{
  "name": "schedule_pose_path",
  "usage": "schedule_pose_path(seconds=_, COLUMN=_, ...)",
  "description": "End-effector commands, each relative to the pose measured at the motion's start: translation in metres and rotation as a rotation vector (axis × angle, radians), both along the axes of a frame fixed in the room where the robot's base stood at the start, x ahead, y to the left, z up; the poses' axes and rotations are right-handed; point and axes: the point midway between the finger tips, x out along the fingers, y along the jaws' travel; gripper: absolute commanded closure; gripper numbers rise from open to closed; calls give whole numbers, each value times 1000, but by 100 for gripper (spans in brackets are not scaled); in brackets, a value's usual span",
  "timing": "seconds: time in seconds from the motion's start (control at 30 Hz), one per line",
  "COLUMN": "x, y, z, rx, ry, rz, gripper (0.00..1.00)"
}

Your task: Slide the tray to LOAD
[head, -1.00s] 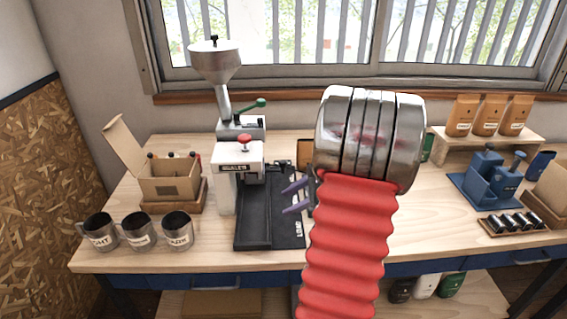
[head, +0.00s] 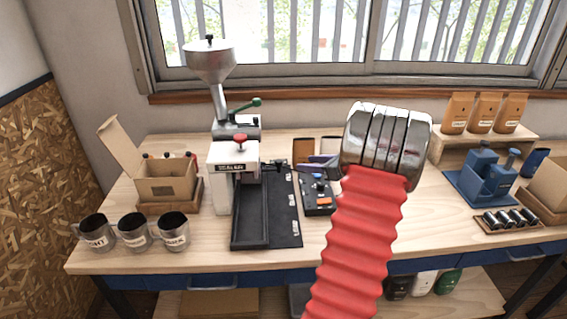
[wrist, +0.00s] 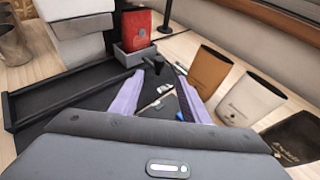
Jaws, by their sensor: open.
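The black tray (head: 249,216) is a long, shallow, rimmed tray under the white machine. It lies on the left part of a black base (head: 284,208), whose right strip carries small white labels; I cannot read them now. In the wrist view the tray (wrist: 62,88) runs along the left. My gripper (head: 304,165), with purple fingers, is open and empty, right of the tray and above the bench. In the wrist view the gripper (wrist: 167,74) has the dark base between and beyond its fingers. My wrist body hides the near part of the base there.
The white machine (head: 222,178) has a hopper and green lever. A dark control box (head: 318,207) stands right of the base. Three mugs (head: 133,232) and an open carton (head: 165,183) are at left. A blue stand (head: 487,178) is at right.

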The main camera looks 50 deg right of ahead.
Motion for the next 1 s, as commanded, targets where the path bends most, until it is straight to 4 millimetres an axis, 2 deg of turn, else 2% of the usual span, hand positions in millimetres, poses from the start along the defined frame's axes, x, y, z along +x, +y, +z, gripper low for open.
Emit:
schedule_pose_path(seconds=0.17, x=16, y=0, z=-7, rx=0, ry=1, rz=3, gripper=58)
schedule_pose_path(seconds=0.8, x=105, y=-6, z=-44, rx=-1, ry=1, rz=4, gripper=58)
schedule_pose_path(seconds=1.0, x=121, y=-7, z=-51, rx=-1, ry=0, rz=1, gripper=58)
